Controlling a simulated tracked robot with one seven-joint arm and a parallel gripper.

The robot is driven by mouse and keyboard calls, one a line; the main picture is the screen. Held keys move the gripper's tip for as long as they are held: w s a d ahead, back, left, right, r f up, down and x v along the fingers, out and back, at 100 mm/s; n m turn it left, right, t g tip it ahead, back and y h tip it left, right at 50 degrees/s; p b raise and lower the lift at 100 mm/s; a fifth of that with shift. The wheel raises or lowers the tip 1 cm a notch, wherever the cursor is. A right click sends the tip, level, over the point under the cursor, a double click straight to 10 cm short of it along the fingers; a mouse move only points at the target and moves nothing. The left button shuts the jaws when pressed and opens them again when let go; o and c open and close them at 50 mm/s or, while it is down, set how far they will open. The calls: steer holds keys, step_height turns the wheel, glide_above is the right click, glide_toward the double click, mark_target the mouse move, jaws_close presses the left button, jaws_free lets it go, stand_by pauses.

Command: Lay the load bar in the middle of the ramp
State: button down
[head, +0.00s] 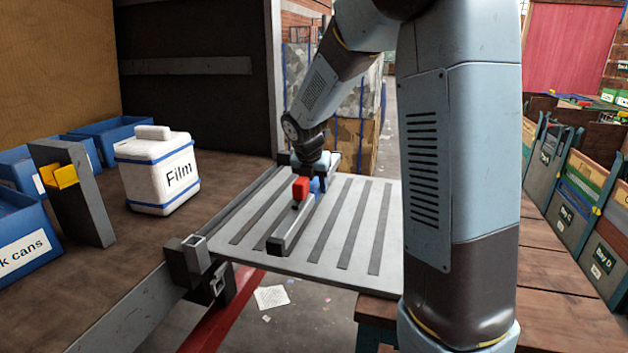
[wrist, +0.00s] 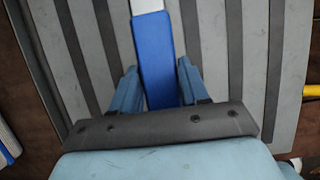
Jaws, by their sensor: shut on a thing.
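The load bar (head: 291,225) is a long pale grey bar with a dark near end. It lies lengthwise over the grey ramp (head: 340,268), along the ramp's dark strips and left of centre in the head view. I cannot tell whether it touches the ramp. In the wrist view my gripper (wrist: 158,78) is shut on the bar's blue section (wrist: 154,55), with a finger on each side. The bar's pale part (wrist: 146,5) shows at the top edge.
A metal bracket (head: 196,255) sits at the ramp's near left corner. Labelled crates (head: 565,215) line the wooden table (head: 550,295) on the right.

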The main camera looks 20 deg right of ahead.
mark_target(316, 181)
steer(key=shift+f, duration=2.95)
stand_by(0.5)
jaws_free()
steer(key=shift+f, duration=0.1)
stand_by(0.5)
stand_by(0.4)
steer(key=shift+r, duration=5.05)
